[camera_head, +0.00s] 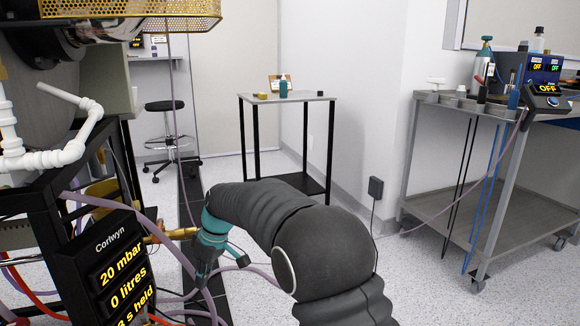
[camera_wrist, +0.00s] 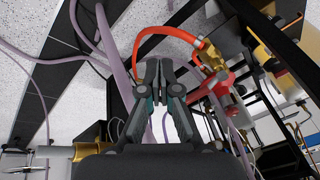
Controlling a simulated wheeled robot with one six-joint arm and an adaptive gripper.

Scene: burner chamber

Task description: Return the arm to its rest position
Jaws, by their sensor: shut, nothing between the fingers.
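My gripper shows in the wrist view (camera_wrist: 158,68), its two dark fingers closed together at the tips with nothing between them. In the head view my dark arm reaches forward and left from the lower right, bending down at a teal wrist joint. The gripper itself (camera_head: 203,277) points down there and is partly hidden by the wrist and small in the picture. It hangs close to the black-framed rig, just right of the display panel (camera_head: 117,268) that reads "Corlwyn", 20 mbar and 0 litres. A brass fitting (camera_head: 172,234) is right by the wrist.
Purple hoses (camera_wrist: 107,50), an orange hose (camera_wrist: 175,32) and a red valve (camera_wrist: 212,90) surround the gripper. A small table (camera_head: 300,97) stands behind the arm. A grey metal cart (camera_head: 447,100) with bottles and instruments stands right. Open floor lies between them.

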